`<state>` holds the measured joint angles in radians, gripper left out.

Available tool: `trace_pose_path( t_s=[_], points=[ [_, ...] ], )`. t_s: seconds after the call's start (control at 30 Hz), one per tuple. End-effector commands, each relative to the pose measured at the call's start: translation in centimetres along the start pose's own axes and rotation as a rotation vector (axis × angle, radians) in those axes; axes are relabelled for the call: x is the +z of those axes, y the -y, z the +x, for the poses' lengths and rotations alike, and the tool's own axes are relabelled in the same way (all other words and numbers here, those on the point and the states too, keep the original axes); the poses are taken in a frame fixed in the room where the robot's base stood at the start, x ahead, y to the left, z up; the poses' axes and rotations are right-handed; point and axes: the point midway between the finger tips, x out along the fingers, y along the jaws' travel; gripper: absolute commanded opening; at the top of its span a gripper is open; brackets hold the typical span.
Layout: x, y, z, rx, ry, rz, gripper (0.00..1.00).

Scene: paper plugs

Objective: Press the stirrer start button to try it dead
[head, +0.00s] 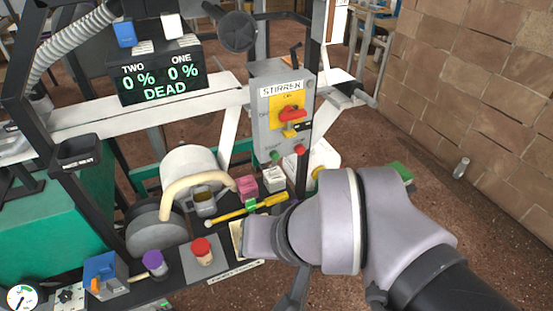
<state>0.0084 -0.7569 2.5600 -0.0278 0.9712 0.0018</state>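The stirrer control box (265,125) is a grey upright box labelled STIRRER, fixed to the frame at the centre. Low on its front is a green button (275,156), with small lettering above it too blurred to read surely. A red button (300,149) sits to its right. Above them, a red rotary handle (291,113) sits on a yellow plate, with a yellow and dark item hanging under it. My arm comes in from the lower right. My gripper's end (262,240) is below the box, apart from the buttons; its fingers cannot be made out.
A black display (163,80) reads TWO 0 %, ONE 0 %, DEAD. The dark shelf below holds a yellow-handled tool (245,208), pink (247,188) and white (273,179) blocks, and red-capped (202,250) and purple-capped (155,263) containers. A brick wall (480,100) stands right.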

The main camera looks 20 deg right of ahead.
Motion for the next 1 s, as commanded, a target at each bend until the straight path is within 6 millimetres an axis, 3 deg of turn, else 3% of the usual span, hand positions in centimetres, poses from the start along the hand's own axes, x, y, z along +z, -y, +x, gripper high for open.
trace_pose_path(
  t_s=[0.07, 0.23, 1.0],
  points=[
    [0.00, 0.00, 0.00, 0.000, 0.000, 0.000, 0.32],
    [0.00, 0.00, 0.00, 0.000, 0.000, 0.000, 0.00],
    [0.00, 0.00, 0.00, 0.000, 0.000, 0.000, 0.00]
  ],
)
